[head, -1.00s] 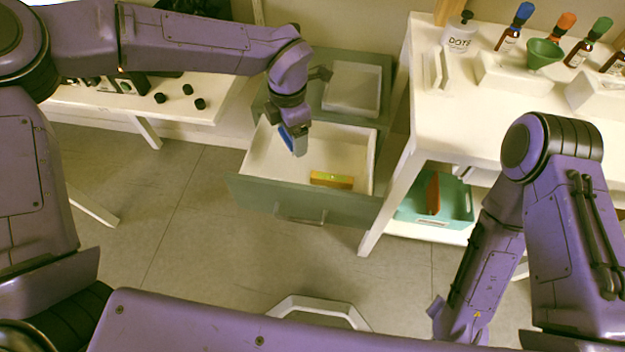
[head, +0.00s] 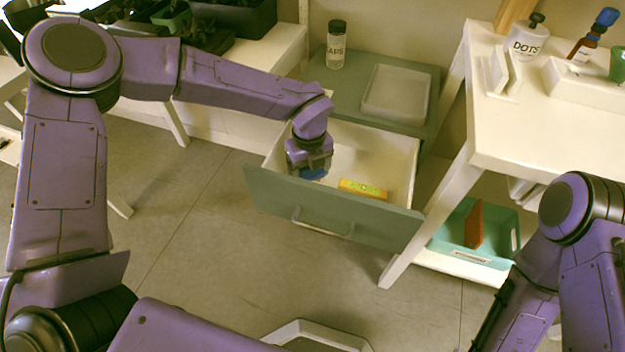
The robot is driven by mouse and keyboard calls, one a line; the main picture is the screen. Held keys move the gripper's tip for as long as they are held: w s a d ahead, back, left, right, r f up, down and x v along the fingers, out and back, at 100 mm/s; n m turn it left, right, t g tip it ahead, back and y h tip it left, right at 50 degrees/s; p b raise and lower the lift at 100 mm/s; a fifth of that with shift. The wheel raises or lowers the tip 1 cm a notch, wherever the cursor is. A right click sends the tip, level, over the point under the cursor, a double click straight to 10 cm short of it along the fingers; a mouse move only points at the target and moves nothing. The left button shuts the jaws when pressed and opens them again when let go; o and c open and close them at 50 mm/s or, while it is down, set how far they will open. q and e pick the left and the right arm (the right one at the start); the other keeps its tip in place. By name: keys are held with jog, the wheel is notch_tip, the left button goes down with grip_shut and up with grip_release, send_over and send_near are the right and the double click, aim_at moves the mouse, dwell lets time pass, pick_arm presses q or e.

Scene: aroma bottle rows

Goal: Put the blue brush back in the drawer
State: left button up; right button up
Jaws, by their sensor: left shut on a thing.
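The drawer (head: 335,215) of the green cabinet is pulled open, with a white inside and a grey handle on its front. My left gripper (head: 312,172) points down inside the drawer, near its left side. It is shut on the blue brush (head: 313,174), of which only a small blue part shows below the gripper. I cannot tell whether the brush touches the drawer floor. My right gripper is out of the picture; only my right arm shows at the lower right.
A yellow level (head: 363,190) lies in the drawer, right of the gripper. On the cabinet top stand a black-capped jar (head: 336,46) and a white tray (head: 396,93). A white table (head: 540,140) is at the right, with a teal bin (head: 510,232) on its lower shelf.

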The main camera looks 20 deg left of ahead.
aim_at(310, 179)
pick_arm(q)
notch_tip(310, 179, down, 3)
jog(key=shift+f+b, duration=0.15)
jog(key=shift+b, duration=0.15)
jog(key=o, duration=0.6)
jog(key=shift+f, duration=0.1)
jog(key=o, duration=0.4)
notch_tip(310, 179, up, 12)
jog(key=p, duration=0.2)
jog(key=shift+r+p, duration=0.2)
jog(key=shift+p, duration=0.2)
